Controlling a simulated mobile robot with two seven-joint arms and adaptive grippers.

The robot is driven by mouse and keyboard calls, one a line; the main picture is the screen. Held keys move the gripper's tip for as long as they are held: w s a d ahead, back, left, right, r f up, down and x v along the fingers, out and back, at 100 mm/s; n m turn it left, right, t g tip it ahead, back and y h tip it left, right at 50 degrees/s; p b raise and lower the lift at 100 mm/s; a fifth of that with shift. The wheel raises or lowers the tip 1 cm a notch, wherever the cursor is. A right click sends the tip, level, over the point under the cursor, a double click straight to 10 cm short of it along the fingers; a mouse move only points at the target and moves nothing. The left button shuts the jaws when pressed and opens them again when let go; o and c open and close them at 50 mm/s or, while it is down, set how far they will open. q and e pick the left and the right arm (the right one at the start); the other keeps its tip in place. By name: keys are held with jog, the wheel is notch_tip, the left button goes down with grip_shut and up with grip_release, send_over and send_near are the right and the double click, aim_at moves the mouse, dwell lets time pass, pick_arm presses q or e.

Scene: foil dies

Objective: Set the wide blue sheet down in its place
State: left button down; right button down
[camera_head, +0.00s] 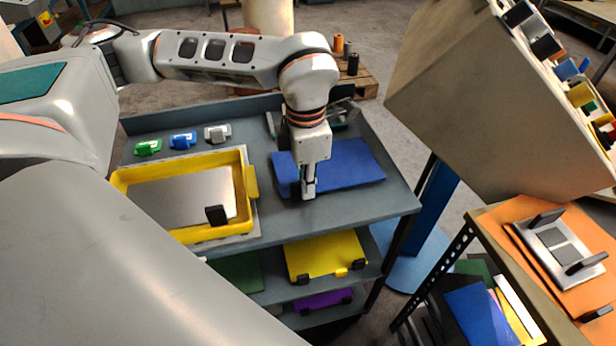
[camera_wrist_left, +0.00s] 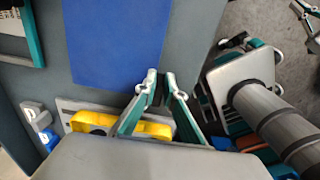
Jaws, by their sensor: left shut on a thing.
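The wide blue sheet (camera_head: 345,163) lies flat at the right part of the cart's top shelf (camera_head: 265,216). It also fills the upper middle of the left wrist view (camera_wrist_left: 115,40). My left gripper (camera_head: 309,192) points down at the sheet's near left part and is shut on it. Its fingertips show in the left wrist view (camera_wrist_left: 163,84) at the sheet's edge. The fingers hide the gripped part, and I cannot tell whether the sheet rests fully on the shelf.
A yellow tray (camera_head: 180,236) stands left of the sheet. Green (camera_head: 147,147), blue (camera_head: 183,140) and grey (camera_head: 217,133) small blocks sit behind it. A yellow sheet (camera_head: 325,255) lies on the shelf below. A large tilted panel (camera_head: 480,110) stands at the right, above an orange-topped table (camera_head: 510,212).

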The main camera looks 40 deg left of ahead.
pick_arm(q)
jog(key=shift+f, duration=0.2)
pick_arm(e)
jog(key=shift+w+d+r, duration=0.1)
jog(key=shift+w+r, duration=0.2)
pick_arm(q)
jog(key=shift+f, duration=0.15)
pick_arm(e)
jog(key=shift+s+f, duration=0.1)
jog(key=shift+f, duration=0.1)
pick_arm(q)
jog(key=shift+f, duration=0.35)
pick_arm(e)
jog(key=shift+s+f, duration=0.2)
jog(key=shift+f, duration=0.25)
pick_arm(q)
jog(key=shift+f, duration=0.1)
jog(key=c, duration=2)
grip_release()
jog(key=shift+c, duration=0.2)
pick_arm(e)
jog(key=shift+r, duration=0.15)
jog(key=shift+w, duration=0.1)
